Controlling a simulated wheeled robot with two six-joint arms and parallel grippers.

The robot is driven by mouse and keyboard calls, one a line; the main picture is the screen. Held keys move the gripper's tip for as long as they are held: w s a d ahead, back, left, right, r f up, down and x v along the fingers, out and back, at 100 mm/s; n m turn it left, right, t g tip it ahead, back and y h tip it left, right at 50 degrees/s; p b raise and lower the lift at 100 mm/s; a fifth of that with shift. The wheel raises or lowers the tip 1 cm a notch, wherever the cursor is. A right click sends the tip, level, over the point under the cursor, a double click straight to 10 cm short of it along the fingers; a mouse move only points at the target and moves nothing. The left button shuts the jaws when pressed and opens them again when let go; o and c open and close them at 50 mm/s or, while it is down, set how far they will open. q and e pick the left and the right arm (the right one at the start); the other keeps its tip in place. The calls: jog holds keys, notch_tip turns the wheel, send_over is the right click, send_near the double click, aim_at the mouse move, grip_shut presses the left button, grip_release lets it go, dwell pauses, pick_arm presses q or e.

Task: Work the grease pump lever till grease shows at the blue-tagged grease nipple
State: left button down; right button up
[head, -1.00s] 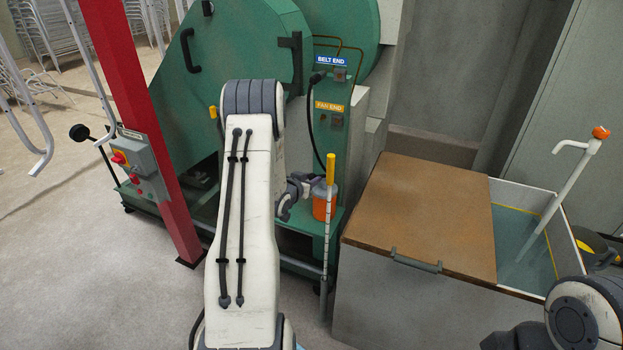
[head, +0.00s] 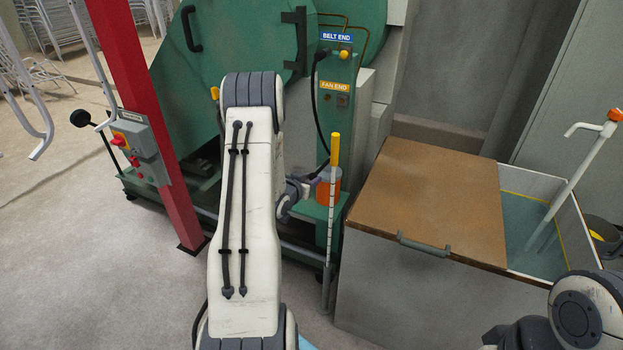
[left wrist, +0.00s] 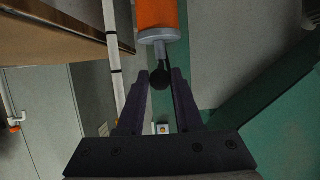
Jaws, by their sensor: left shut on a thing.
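The orange grease pump (head: 328,190) stands on the green machine's ledge; its orange barrel and grey collar also show in the left wrist view (left wrist: 157,14). My left gripper (head: 312,183) is beside it, partly hidden by my forearm. In the left wrist view its fingers are shut on the black ball knob of the pump lever (left wrist: 160,77). The blue BELT END tag (head: 337,37) is on the green panel. A yellow blob (head: 344,54) shows at the grease nipple under it. The yellow FAN END tag (head: 335,87) is lower. My right gripper is out of view.
A banded white post with a yellow top (head: 335,150) stands close in front of the pump. A brown-lidded tank (head: 430,200) is to the right. A red post (head: 145,100) with a switch box (head: 140,150) is left.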

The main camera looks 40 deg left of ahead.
pick_arm(q)
jog(key=r+p, duration=0.1)
jog(key=w+r+p, duration=0.1)
jog(key=r, duration=0.1)
jog(key=r+p, duration=0.1)
jog(key=r, duration=0.1)
jog(key=shift+w+a+r+p, duration=0.15)
jog(key=shift+w+a+p, duration=0.15)
jog(key=shift+w, duration=0.1)
jog(key=shift+w+r, duration=0.25)
jog(key=shift+r, duration=0.05)
jog(key=shift+w+r+p, duration=0.4)
jog(key=shift+r+p, duration=0.25)
jog(key=shift+r, duration=0.1)
jog(key=shift+c, duration=2.4)
grip_release()
jog(key=shift+f, duration=0.15)
